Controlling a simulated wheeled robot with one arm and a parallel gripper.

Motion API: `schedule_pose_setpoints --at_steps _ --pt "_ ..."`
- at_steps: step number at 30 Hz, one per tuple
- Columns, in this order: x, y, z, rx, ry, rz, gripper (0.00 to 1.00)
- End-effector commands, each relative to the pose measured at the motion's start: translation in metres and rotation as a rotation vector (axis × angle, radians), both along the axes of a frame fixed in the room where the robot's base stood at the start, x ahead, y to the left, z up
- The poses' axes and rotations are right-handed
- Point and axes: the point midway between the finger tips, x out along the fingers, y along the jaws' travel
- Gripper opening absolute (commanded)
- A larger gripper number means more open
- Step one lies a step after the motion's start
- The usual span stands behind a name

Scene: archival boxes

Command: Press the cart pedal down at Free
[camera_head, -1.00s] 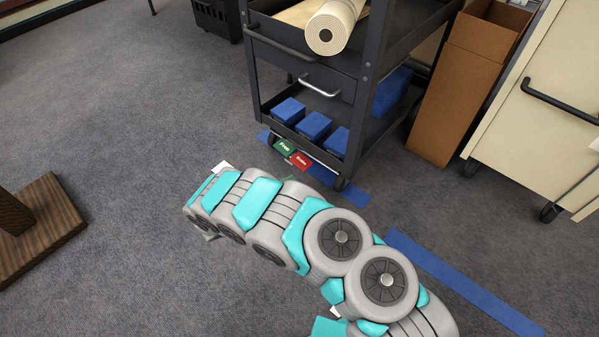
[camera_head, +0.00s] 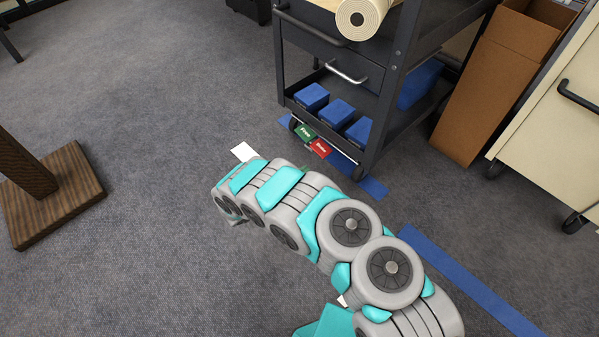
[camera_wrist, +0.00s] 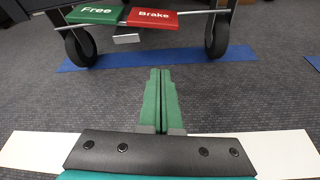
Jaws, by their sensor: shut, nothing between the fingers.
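The pedal bar at the base of the dark cart (camera_head: 375,75) has a green Free half (camera_head: 305,133) and a red Brake half (camera_head: 320,148). In the wrist view the Free half (camera_wrist: 95,13) is at the upper left and the Brake half (camera_wrist: 152,17) is right of it. My gripper (camera_wrist: 158,75) is shut and empty, its green fingers pointing toward the cart. The fingertips are low, short of the pedal and apart from it. In the head view my arm hides the fingers.
The cart's wheels (camera_wrist: 80,47) stand on blue tape (camera_wrist: 185,56) either side of the pedal. A brown box (camera_head: 490,95) and a cream cabinet (camera_head: 550,130) stand right. A wooden base (camera_head: 60,195) is left. Carpet between gripper and cart is clear.

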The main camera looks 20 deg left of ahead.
Motion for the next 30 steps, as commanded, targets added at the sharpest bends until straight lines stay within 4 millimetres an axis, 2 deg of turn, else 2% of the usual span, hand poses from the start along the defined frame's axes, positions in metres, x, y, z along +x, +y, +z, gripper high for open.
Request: schedule_pose_setpoints --at_steps 9,12,18,30 --pt "0.057 -0.021 -0.023 0.001 0.001 -0.003 0.00" --pt "0.054 -0.019 -0.006 0.000 0.000 0.003 0.00" --pt "0.052 -0.023 0.012 0.001 -0.001 0.002 0.00" --pt "0.051 -0.026 0.020 0.000 0.001 0.000 0.00"
